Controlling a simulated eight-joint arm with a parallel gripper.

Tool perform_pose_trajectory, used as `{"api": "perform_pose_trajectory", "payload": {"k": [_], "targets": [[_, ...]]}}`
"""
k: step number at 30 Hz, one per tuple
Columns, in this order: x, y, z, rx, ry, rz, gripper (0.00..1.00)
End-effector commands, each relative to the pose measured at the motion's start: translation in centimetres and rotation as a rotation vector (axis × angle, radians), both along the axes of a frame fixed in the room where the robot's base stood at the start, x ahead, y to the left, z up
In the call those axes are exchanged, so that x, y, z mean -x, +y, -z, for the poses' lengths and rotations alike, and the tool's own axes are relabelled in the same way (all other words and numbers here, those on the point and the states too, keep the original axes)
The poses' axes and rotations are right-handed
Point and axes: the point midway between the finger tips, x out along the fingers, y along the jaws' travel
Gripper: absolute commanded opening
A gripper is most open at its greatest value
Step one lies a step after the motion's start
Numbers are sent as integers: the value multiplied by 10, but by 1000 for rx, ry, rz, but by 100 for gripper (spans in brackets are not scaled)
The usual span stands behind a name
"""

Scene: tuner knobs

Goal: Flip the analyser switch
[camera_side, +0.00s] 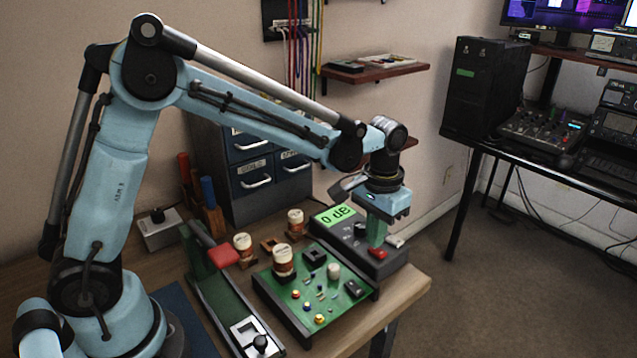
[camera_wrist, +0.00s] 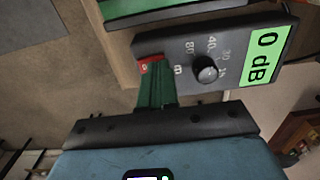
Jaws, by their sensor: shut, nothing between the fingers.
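The analyser (camera_side: 352,243) is a dark box at the right end of the bench, with a lit green display (camera_side: 334,215) reading "0 dB". It also shows in the wrist view (camera_wrist: 180,42), with its round black knob (camera_wrist: 205,70) and printed numbers. The red switch (camera_side: 378,254) sits at the box's near edge; in the wrist view the red switch (camera_wrist: 149,66) is partly covered by my fingertips. My gripper (camera_side: 377,243) is shut and empty, its green fingers pointing down right by the switch. I cannot tell whether they touch it.
A green circuit board (camera_side: 318,301) with several parts stands left of the analyser. A red-handled green device (camera_side: 226,300) lies farther left. Brown-and-white cylinders (camera_side: 284,261) stand on and behind the board. Blue drawers (camera_side: 250,165) stand at the back. The bench edge (camera_side: 418,292) is close on the right.

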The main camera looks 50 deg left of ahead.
Motion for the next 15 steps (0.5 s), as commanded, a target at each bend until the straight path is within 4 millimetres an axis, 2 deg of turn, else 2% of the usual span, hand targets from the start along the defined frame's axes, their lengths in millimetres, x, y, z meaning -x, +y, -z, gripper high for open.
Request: {"api": "perform_pose_trajectory", "payload": {"k": [15], "targets": [[1,0,-38,0,0,0,0]]}}
